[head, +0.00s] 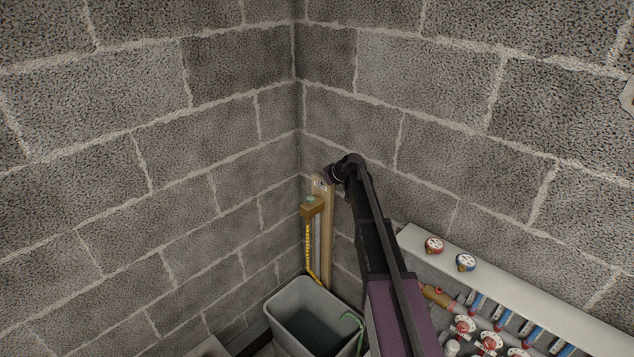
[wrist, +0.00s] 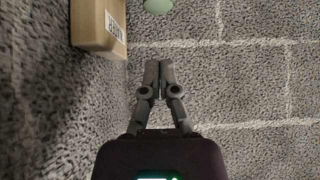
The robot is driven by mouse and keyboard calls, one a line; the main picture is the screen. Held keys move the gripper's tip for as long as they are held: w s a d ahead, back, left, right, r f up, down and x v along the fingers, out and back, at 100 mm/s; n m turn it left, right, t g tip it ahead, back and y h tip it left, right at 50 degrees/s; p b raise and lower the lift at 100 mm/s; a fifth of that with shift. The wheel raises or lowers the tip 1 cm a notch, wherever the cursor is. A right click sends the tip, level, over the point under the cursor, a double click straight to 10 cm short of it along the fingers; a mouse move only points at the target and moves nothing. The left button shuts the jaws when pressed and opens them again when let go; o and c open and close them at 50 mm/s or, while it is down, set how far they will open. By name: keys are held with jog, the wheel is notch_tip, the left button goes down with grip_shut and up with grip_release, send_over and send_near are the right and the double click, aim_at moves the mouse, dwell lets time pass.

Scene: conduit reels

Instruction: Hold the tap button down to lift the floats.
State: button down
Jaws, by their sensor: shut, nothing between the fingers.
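A pale green round button (head: 310,199) sits on top of a brown tap block (head: 312,209) on a wooden post (head: 327,240) in the wall corner. A green disc, which looks like the button (wrist: 158,5), is cut off by the top edge of the wrist view. My gripper's two fingers (wrist: 158,70) are shut, empty and below that disc in the picture, apart from it. In the head view my gripper is near the post's top, its fingertips hard to make out. A light wooden piece with a label (wrist: 98,25) is at upper left in the wrist view. I cannot make out floats.
A grey bin (head: 285,318) with dark contents stands below the tap block, a yellow hose (head: 308,250) hanging above it. At right, a white ledge (head: 500,280) has red and blue gauges and several valves below. Block walls close in the corner.

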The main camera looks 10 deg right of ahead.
jog(key=shift+p+v, duration=0.8)
jog(key=shift+v, duration=0.75)
jog(key=s+a+f+m+g+h, duration=0.1)
jog(key=s+f+m+g, duration=0.1)
jog(key=s, duration=1.1)
jog(key=s+a+f+m+g+h+b, duration=0.1)
jog(key=s+f+m+g+h, duration=0.1)
jog(key=s, duration=1.1)
jog(key=s+a+f+m+g+h+b, duration=0.1)
jog(key=s+a+f+m+g+h, duration=0.1)
jog(key=s, duration=1.1)
jog(key=shift+s+f+m+g, duration=0.3)
jog(key=shift+f+m+g, duration=0.3)
jog(key=shift+f, duration=0.2)
jog(key=shift+a, duration=0.1)
